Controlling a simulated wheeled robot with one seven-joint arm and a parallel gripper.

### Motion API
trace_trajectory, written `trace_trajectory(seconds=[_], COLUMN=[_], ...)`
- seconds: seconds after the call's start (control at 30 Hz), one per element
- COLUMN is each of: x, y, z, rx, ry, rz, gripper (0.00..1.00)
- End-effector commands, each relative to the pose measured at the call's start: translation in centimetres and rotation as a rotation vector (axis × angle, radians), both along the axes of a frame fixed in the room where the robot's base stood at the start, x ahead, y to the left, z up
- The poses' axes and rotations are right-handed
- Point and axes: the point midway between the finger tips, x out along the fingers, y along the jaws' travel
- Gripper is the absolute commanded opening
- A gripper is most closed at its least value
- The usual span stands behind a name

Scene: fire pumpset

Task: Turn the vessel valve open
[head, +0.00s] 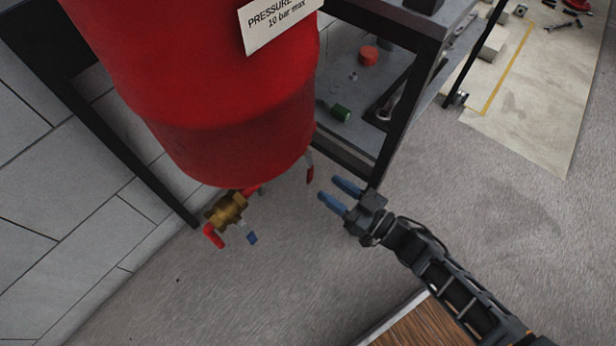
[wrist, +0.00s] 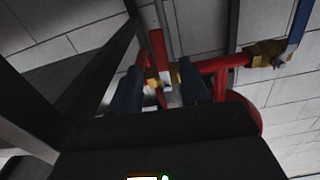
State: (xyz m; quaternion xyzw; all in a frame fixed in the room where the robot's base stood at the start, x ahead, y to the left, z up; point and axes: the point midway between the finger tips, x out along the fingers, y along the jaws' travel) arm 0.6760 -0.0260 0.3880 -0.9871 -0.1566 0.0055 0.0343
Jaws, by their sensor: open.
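The red pressure vessel (head: 225,100) hangs at the upper left in the head view. A brass valve body (head: 228,210) sits under its bottom, with a red elbow (head: 213,236) and a blue-tipped part (head: 251,238). A small red lever-like part (head: 310,173) hangs by the vessel's lower right edge. My gripper (head: 328,188) is open, its blue fingers pointing left towards that part, with a gap between. In the wrist view my gripper (wrist: 160,75) frames a red upright strip (wrist: 157,48) and a small brass piece (wrist: 152,80). I cannot tell whether the fingers touch either.
In the wrist view, a red pipe (wrist: 222,62) leads right to a brass fitting (wrist: 265,53) with a blue handle (wrist: 299,20). A dark-framed shelf (head: 385,120) stands behind my gripper. A wooden surface (head: 425,325) lies below. The grey floor is otherwise clear.

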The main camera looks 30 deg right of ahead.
Motion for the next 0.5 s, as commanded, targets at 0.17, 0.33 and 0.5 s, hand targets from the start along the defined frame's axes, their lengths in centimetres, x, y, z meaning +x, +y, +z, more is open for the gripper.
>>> trace_trajectory(seconds=[0.17, 0.33, 0.5], x=[2.0, 4.6, 6.4], y=[0.7, 1.5, 2.1], z=[0.0, 0.0, 0.0], rx=[0.0, 0.0, -0.001], ry=[-0.003, -0.003, -0.003], rz=[0.001, 0.001, 0.001], gripper=[0.46, 0.46, 0.46])
